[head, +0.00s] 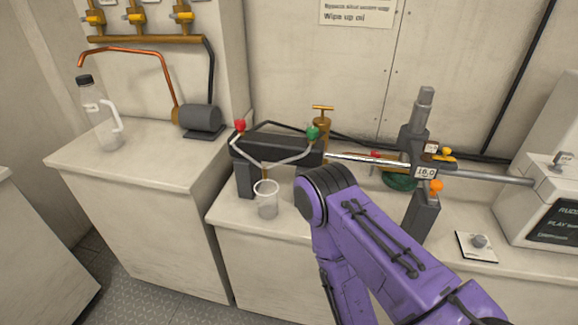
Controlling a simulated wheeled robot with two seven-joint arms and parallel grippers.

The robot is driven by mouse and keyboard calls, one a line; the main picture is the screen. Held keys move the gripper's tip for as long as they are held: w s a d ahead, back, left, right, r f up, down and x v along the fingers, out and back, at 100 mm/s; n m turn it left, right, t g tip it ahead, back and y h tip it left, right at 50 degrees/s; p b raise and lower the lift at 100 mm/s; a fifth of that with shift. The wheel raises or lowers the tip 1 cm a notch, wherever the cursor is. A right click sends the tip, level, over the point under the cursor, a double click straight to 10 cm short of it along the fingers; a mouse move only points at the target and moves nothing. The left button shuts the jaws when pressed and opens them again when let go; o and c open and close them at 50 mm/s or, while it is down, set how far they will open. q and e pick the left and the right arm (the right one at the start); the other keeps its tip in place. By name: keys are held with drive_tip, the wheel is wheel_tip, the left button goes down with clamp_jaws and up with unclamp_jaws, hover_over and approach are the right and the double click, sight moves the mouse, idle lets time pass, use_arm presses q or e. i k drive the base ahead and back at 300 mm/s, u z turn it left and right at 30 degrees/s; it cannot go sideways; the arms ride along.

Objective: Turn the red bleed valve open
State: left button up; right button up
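The red bleed valve (240,126) is a small red knob on the left end of a black cylinder (285,148). A similar green knob (312,132) sits near the cylinder's right end. Thin grey tubes run from both knobs down to the middle, above a clear cup (267,205) on the counter. Whether the red valve is open or shut cannot be told. A purple arm of mine reaches in from the lower right, its black joint just right of the cup. Neither gripper shows, and nothing of mine touches the red valve.
A brass hand pump (322,120) stands behind. A bottle (98,115) and dark motor (200,118) stand on the left counter (150,165). A knob panel (477,246) lies right.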

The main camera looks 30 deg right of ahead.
sight(240, 124)
drive_tip(key=u, duration=1.05)
drive_tip(key=i, duration=0.35)
drive_tip(key=z, duration=1.8)
